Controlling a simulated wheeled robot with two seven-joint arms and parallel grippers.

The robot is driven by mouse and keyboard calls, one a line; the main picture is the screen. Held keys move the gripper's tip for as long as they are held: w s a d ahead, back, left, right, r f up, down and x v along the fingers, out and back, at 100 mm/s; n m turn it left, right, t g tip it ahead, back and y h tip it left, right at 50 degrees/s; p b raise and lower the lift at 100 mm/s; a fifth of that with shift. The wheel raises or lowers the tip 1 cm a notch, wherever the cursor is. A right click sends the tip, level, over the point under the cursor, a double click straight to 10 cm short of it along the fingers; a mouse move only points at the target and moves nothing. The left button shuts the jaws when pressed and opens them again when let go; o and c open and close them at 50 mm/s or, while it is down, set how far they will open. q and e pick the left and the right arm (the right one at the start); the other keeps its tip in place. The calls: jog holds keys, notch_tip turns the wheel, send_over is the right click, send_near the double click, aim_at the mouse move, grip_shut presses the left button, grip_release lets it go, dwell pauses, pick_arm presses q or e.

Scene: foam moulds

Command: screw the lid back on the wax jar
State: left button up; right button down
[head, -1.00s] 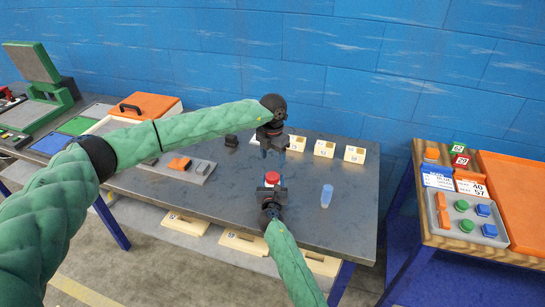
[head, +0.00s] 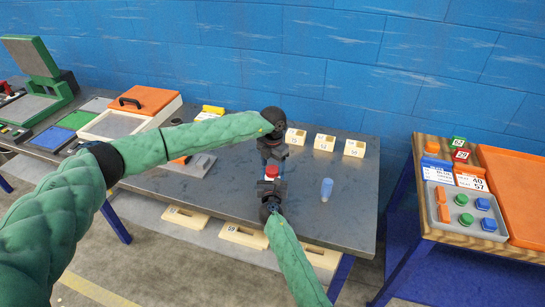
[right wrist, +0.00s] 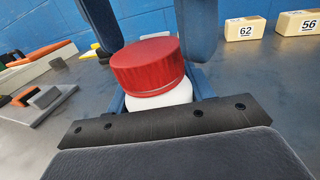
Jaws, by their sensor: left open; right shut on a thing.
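The wax jar (right wrist: 160,98) is white and stands upright between the blue fingers of my right gripper (head: 271,184), which is shut on it. The red lid (head: 273,170) sits on top of the jar; it fills the middle of the right wrist view (right wrist: 147,66). Whether its thread is engaged cannot be told. My left gripper (head: 272,158) is open, directly above the lid and pointing down. In the right wrist view its blue fingers stand on either side of the lid. Most of the jar is hidden in the head view.
Several numbered cream blocks (head: 324,142) stand along the back of the grey table (head: 235,207). A translucent blue cup (head: 326,192) stands to the right of the jar. A grey tray (head: 197,166) lies to the left. A wooden side table (head: 450,241) with small parts is farther right.

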pick_arm(q)
jog(key=shift+f, duration=0.7)
jog(key=c, duration=1)
jog(key=o, duration=1.1)
jog(key=shift+o, duration=0.2)
jog(key=shift+r, duration=0.1)
